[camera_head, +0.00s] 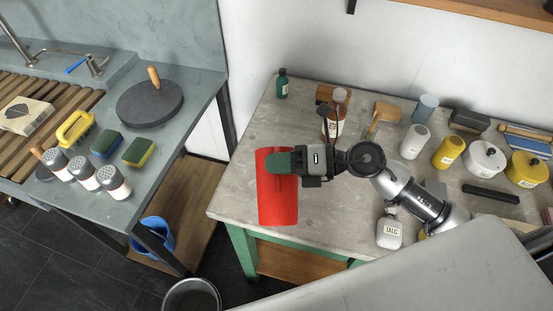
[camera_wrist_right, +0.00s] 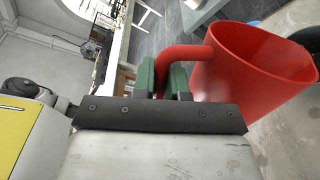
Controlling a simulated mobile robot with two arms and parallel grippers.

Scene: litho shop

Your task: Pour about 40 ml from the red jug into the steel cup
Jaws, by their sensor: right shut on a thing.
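The red jug (camera_head: 279,205) is held over the left part of the stone-topped table. My right gripper (camera_head: 284,162) is shut on its handle, and its green fingers (camera_wrist_right: 172,80) clasp the handle in the wrist view. The red jug (camera_wrist_right: 240,75) shows its open rim there, with no liquid visible inside. In the head view the jug looks tipped, with its opening turned out of sight. I cannot make out the steel cup in either view; the jug may hide it. My left gripper is out of view.
The table (camera_head: 235,190) also bears a brown bottle (camera_head: 333,122) behind my gripper, a green bottle (camera_head: 282,84), a talc container (camera_head: 389,232) and several cans at right. A metal bucket (camera_head: 192,297) and a blue bucket (camera_head: 155,236) stand lower left. A sink counter (camera_head: 190,100) is at left.

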